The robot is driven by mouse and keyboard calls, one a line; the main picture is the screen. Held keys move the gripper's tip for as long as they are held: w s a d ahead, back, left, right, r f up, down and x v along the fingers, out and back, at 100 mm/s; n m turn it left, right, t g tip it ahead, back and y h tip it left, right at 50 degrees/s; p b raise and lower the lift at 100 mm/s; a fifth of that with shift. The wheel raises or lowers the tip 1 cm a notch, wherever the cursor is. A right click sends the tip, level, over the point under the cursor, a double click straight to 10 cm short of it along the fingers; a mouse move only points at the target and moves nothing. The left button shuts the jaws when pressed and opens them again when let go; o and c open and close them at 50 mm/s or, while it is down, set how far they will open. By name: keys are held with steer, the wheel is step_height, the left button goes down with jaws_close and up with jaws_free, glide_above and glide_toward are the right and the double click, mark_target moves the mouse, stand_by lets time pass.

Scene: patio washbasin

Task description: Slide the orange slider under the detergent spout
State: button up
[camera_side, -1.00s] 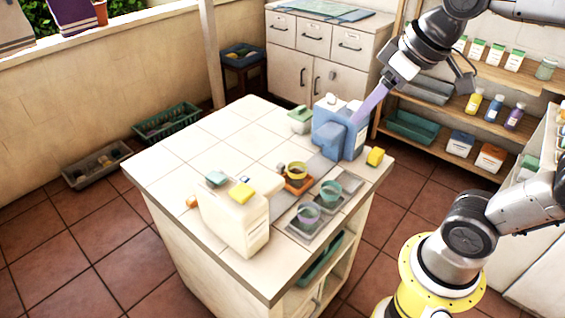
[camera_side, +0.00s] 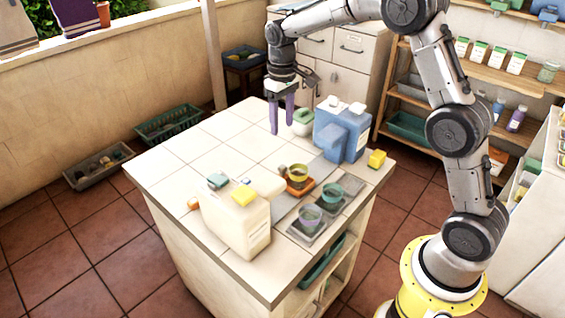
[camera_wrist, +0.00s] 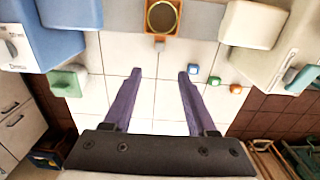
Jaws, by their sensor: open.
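The orange slider (camera_side: 297,186) sits on a grey strip on the tiled top, between two jugs, with a yellow cup (camera_side: 298,171) on it. It also shows at the top of the wrist view (camera_wrist: 161,41), with a small knob on its near edge. A blue jug (camera_side: 342,132) and a cream jug (camera_side: 235,225) stand at either side, each with a block-like spout facing inward. I cannot tell which holds detergent. My gripper (camera_side: 282,115) is open and empty, pointing down above the far part of the counter, apart from the slider. Its purple fingers (camera_wrist: 160,72) show in the wrist view.
A green-lidded container (camera_side: 303,122) stands beside the blue jug. A yellow sponge (camera_side: 376,159) lies at the right edge. Small coloured blocks (camera_wrist: 214,80) lie near the cream jug. The left tiles are clear.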

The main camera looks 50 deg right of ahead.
mark_target(283, 166)
step_height(283, 166, down, 14)
steer(key=shift+f, duration=0.1)
stand_by(0.5)
jaws_close()
stand_by(1.3)
